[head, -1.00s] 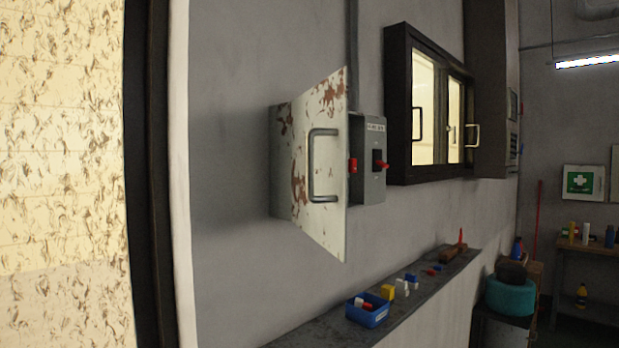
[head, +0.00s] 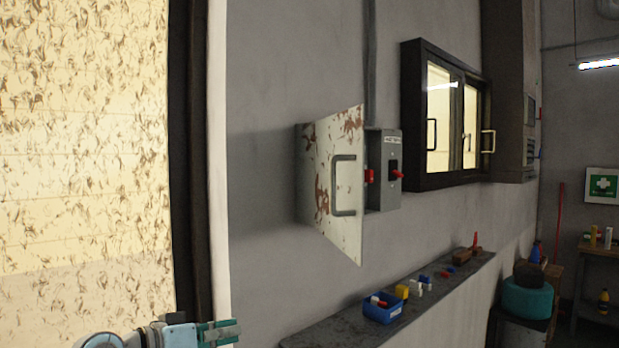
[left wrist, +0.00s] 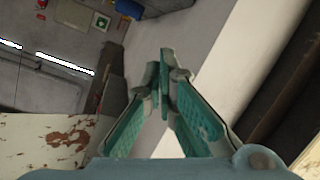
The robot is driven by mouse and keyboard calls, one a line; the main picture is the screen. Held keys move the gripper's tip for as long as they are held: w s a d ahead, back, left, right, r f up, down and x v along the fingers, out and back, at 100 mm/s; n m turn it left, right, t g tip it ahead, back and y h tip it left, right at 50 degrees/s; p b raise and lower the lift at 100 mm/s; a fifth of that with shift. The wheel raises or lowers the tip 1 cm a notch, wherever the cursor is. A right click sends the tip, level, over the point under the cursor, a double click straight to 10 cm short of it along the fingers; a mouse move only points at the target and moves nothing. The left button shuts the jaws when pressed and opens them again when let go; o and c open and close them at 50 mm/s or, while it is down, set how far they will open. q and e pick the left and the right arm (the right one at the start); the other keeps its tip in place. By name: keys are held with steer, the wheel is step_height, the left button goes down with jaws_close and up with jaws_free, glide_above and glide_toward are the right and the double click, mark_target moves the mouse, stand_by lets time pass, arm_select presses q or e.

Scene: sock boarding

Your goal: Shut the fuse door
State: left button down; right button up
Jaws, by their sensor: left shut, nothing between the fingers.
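The fuse door (head: 337,185) is a pale metal panel with rust patches and a grey bar handle (head: 346,186). It stands open, swung out from the grey fuse box (head: 304,170) on the wall. My left gripper (head: 222,333) shows at the bottom left of the head view, below and left of the door and apart from it. Its teal fingers (left wrist: 162,75) are shut and empty. In the left wrist view a rust-marked pale panel, which looks like the door (left wrist: 50,145), shows at the lower left. My right gripper is not in view.
A grey switch box (head: 383,170) with red levers is right of the door. A ledge (head: 330,333) below carries a blue bin (head: 382,308) and small loose items. A dark-framed window (head: 411,115) is farther right. A pale post (head: 219,180) stands at left.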

arm_select(q)
steer(key=s+d+r+m+g+h, duration=0.1)
steer(key=s+r+m+h, duration=0.15)
steer(key=s+r, duration=0.55)
steer(key=s+d+r+m+g+h, duration=0.15)
steer(key=s+r+m, duration=0.25)
steer(key=r, duration=0.8)
steer(key=s+d+r+m+h, duration=0.2)
steer(key=s+r+m, duration=0.3)
steer(key=r, duration=0.4)
steer(key=w+d+n+p, duration=0.1)
steer(key=w+d+p, duration=0.1)
steer(key=d, duration=0.4)
steer(key=w+d+p, duration=0.2)
steer(key=w+d, duration=0.3)
steer(key=shift+d+n, duration=0.35)
steer(key=shift+d, duration=0.1)
